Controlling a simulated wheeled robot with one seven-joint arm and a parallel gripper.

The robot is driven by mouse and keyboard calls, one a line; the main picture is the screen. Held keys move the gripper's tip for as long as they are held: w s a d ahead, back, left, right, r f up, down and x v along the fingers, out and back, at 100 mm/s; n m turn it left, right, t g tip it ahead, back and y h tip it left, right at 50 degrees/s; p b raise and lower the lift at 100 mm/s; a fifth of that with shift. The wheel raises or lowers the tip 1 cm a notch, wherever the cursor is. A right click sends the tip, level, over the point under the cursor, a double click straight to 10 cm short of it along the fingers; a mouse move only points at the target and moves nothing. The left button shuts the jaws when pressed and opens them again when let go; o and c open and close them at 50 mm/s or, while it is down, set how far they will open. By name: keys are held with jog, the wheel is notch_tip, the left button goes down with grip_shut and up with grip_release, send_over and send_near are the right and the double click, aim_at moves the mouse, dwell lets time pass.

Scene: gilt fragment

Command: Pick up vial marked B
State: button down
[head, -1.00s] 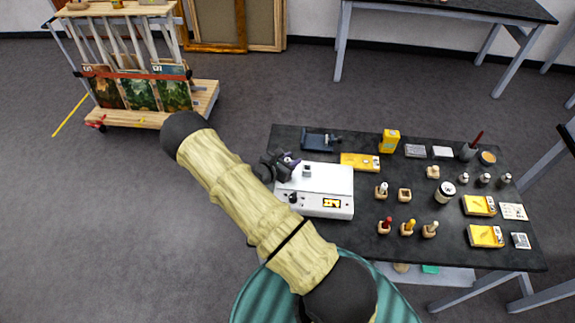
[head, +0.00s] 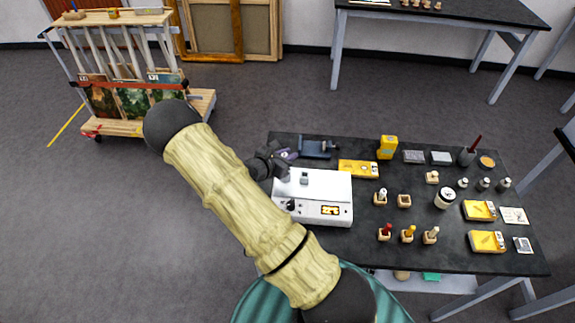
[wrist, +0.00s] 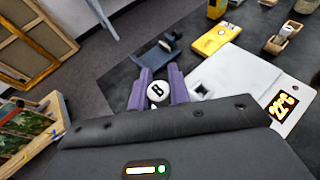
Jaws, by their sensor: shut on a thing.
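The vial marked B (wrist: 157,92) shows in the wrist view as a round white cap with a black letter B. It sits between the two purple fingers of my gripper (wrist: 158,90), which is shut on it. The vial's body is hidden below the cap. In the head view my gripper (head: 284,155) is at the back left corner of a white device, by the black table's left edge. The vial cannot be made out there.
The white device (head: 315,190) has a lit display and a small block on top. A blue-grey stand (head: 316,149), a yellow box (head: 358,168) and several small wooden holders, some with vials, stand on the black table (head: 360,251). A painting rack (head: 150,118) stands left; floor between is clear.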

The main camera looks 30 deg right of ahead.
jog(key=shift+r+b, duration=0.45)
jog(key=shift+r, duration=1.65)
jog(key=shift+a, duration=0.1)
